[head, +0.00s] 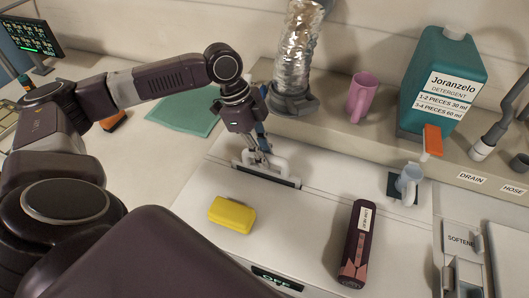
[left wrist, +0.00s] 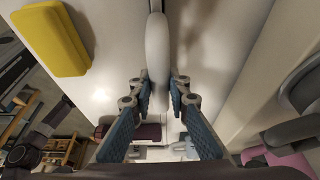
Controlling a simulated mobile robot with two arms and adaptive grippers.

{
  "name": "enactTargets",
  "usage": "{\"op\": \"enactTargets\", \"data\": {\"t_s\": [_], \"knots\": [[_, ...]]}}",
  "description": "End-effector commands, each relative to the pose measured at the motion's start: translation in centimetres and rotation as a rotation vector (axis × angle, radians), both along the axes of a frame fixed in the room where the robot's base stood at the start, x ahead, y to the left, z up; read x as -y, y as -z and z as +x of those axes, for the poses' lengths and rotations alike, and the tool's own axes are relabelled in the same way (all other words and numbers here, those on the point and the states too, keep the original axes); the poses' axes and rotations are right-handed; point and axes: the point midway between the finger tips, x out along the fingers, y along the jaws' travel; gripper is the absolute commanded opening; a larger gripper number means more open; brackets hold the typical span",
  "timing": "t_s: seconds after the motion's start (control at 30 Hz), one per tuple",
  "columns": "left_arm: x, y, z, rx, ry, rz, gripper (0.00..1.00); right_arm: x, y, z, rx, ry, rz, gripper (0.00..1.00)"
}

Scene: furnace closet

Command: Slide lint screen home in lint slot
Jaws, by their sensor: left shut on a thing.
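The lint screen (head: 272,163) shows as a white handle at the dark-edged lint slot (head: 268,176) in the white machine top. Its lower part is hidden, and I cannot tell how deep it sits. My left gripper (head: 262,150) comes down from above and is shut on the screen's handle. In the left wrist view the pale handle (left wrist: 157,48) runs between the two blue-padded fingers of the left gripper (left wrist: 157,86). My right gripper is not in view.
A yellow block (head: 232,214) lies left-front of the slot, and a dark purple labelled container (head: 358,245) lies to the right. A silver duct (head: 298,45), pink mug (head: 362,97) and teal detergent jug (head: 440,75) stand behind.

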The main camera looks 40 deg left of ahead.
Motion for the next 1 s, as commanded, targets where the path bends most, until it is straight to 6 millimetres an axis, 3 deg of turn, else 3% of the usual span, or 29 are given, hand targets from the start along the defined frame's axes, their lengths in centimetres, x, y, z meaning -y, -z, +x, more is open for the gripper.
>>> {"op": "enactTargets", "data": {"t_s": [0.97, 1.0], "knots": [[0.0, 2.5, 0.0, 0.001, -0.001, -0.001, 0.0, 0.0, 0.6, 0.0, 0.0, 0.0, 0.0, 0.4], [0.0, 2.4, 0.0, 0.001, 0.0, -0.001, 0.19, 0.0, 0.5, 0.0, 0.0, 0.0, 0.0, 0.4]]}}
